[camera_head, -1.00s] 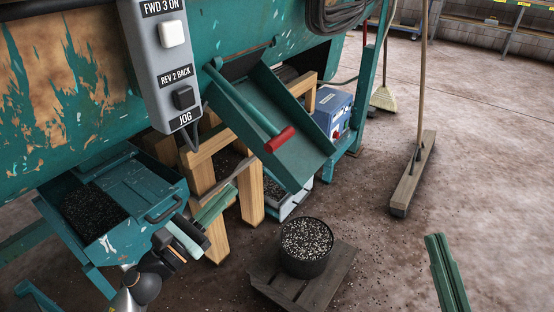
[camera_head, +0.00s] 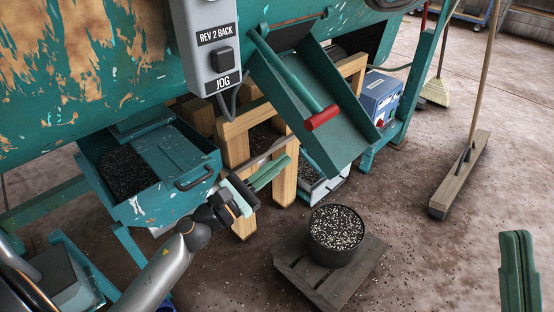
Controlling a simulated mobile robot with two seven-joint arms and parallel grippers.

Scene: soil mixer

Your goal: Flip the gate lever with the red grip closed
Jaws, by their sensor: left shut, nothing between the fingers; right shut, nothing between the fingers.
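The gate lever is a teal bar (camera_head: 284,70) with a red grip (camera_head: 321,117) at its lower end. It slants down to the right above the teal discharge chute (camera_head: 350,139). My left gripper (camera_head: 269,171) is shut and empty, below and left of the red grip and apart from it, in front of the wooden supports. My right gripper (camera_head: 519,270) is shut and empty at the lower right edge, far from the lever. The gate itself is hidden behind the lever and chute.
A black bucket of speckled soil (camera_head: 337,236) stands on a wooden pallet (camera_head: 300,277) below the chute. A grey control box (camera_head: 208,40) hangs left of the lever. A teal hopper (camera_head: 180,160) stands at left. A push broom (camera_head: 460,175) stands at right.

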